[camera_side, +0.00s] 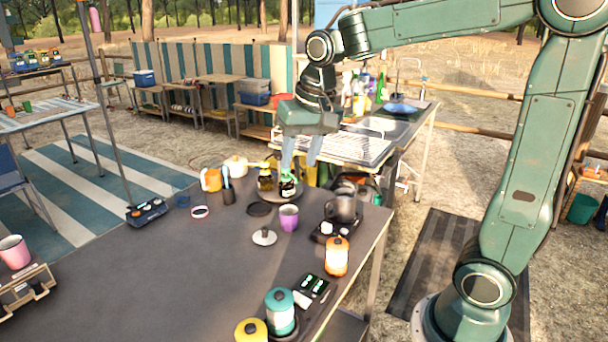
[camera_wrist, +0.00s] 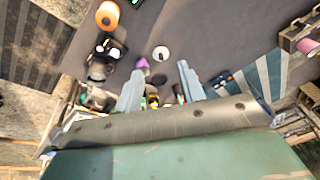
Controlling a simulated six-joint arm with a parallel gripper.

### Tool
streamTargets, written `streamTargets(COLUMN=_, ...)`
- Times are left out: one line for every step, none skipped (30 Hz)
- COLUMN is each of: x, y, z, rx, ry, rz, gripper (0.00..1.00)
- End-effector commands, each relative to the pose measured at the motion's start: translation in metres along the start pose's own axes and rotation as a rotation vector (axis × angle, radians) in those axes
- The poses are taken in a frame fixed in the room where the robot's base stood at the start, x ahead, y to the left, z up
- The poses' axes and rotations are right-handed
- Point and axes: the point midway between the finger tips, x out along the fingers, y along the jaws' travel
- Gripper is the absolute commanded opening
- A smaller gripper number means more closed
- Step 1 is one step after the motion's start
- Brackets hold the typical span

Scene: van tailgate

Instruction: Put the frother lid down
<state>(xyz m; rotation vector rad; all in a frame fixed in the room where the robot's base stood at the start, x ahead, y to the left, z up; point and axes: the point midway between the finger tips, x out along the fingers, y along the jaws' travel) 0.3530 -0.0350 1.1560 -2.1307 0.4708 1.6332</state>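A pale round lid with a dark knob (camera_side: 264,238), which looks like the frother lid, lies flat on the dark table, knob up. It also shows in the wrist view (camera_wrist: 160,53), beyond my fingertips. My gripper (camera_side: 301,160) is above the far part of the table, over the small dark bottles (camera_side: 287,187). Its two pale blue fingers stand wide apart in the wrist view (camera_wrist: 158,83), with nothing seen held between them. A dark jug (camera_side: 343,206), perhaps the frother, stands near the right edge; I cannot tell whether its top is covered.
A purple mug (camera_side: 289,218) stands between lid and jug. A black disc (camera_side: 259,209) lies behind the lid. An orange canister (camera_side: 337,257) and a teal canister (camera_side: 281,312) stand nearer the front. The table's left middle (camera_side: 170,270) is clear.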

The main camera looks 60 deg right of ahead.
Motion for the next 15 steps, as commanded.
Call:
streamTargets(x=-0.008, y=0.003, z=0.011, rx=-0.032, ry=0.016, rz=-0.009, gripper=0.39)
streamTargets(x=-0.011, y=0.004, z=0.018, rx=-0.052, ry=0.023, rz=-0.012, gripper=0.39)
streamTargets(x=-0.016, y=0.007, z=0.027, rx=-0.08, ry=0.034, rz=-0.018, gripper=0.39)
streamTargets(x=-0.019, y=0.008, z=0.033, rx=-0.1, ry=0.042, rz=-0.022, gripper=0.39)
streamTargets(x=-0.022, y=0.01, z=0.04, rx=-0.122, ry=0.049, rz=-0.025, gripper=0.39)
streamTargets(x=-0.025, y=0.013, z=0.048, rx=-0.149, ry=0.06, rz=-0.03, gripper=0.39)
streamTargets(x=-0.028, y=0.015, z=0.054, rx=-0.168, ry=0.069, rz=-0.034, gripper=0.39)
streamTargets(x=-0.03, y=0.017, z=0.061, rx=-0.189, ry=0.077, rz=-0.037, gripper=0.39)
streamTargets(x=-0.032, y=0.02, z=0.069, rx=-0.216, ry=0.088, rz=-0.042, gripper=0.39)
streamTargets(x=-0.034, y=0.022, z=0.076, rx=-0.236, ry=0.097, rz=-0.046, gripper=0.39)
streamTargets(x=-0.035, y=0.024, z=0.082, rx=-0.257, ry=0.105, rz=-0.048, gripper=0.39)
streamTargets(x=-0.037, y=0.027, z=0.091, rx=-0.284, ry=0.116, rz=-0.053, gripper=0.39)
streamTargets(x=-0.038, y=0.03, z=0.097, rx=-0.305, ry=0.125, rz=-0.055, gripper=0.39)
streamTargets(x=-0.039, y=0.032, z=0.103, rx=-0.324, ry=0.133, rz=-0.058, gripper=0.39)
streamTargets(x=-0.039, y=0.036, z=0.112, rx=-0.351, ry=0.144, rz=-0.061, gripper=0.39)
